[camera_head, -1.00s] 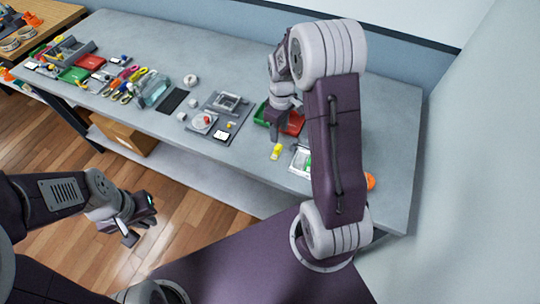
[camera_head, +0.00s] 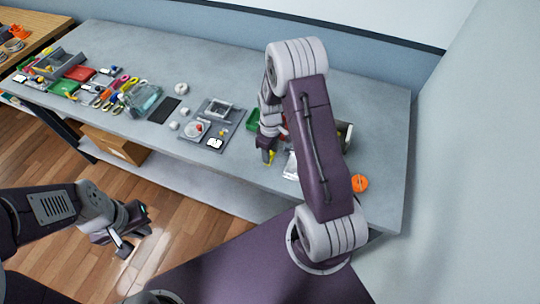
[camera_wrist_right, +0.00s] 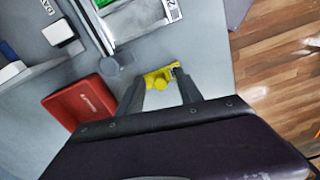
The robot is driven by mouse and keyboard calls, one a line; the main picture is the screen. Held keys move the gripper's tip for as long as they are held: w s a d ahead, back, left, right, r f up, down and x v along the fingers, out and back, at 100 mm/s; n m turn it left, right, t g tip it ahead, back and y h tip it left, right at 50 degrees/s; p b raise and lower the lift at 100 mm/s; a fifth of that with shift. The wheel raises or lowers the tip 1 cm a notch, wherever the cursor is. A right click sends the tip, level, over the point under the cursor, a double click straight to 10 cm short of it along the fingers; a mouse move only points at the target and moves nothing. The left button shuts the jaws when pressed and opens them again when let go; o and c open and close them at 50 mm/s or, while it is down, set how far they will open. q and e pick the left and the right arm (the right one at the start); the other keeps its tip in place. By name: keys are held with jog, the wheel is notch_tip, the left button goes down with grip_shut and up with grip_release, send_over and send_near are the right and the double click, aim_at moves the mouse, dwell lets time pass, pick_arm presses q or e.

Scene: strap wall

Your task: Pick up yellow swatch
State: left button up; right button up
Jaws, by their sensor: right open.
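The yellow swatch (camera_wrist_right: 160,78) lies on the grey table near its front edge. In the right wrist view it sits between the tips of my right gripper (camera_wrist_right: 161,88), whose fingers are spread apart on either side of it. Whether they touch it I cannot tell. In the head view the yellow swatch (camera_head: 267,157) shows only partly, just beneath my right gripper (camera_head: 265,150). My left gripper (camera_head: 130,241) hangs over the floor in front of the table, away from the swatch, with its fingers apart and nothing between them.
A red box (camera_wrist_right: 80,102) and a grey tray (camera_wrist_right: 131,22) lie close to the right gripper. A green bin (camera_head: 253,120) is behind it, and an orange round item (camera_head: 360,183) is to the right. A grey board (camera_head: 221,124) with parts and several tools lie further left.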

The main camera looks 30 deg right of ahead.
grip_shut()
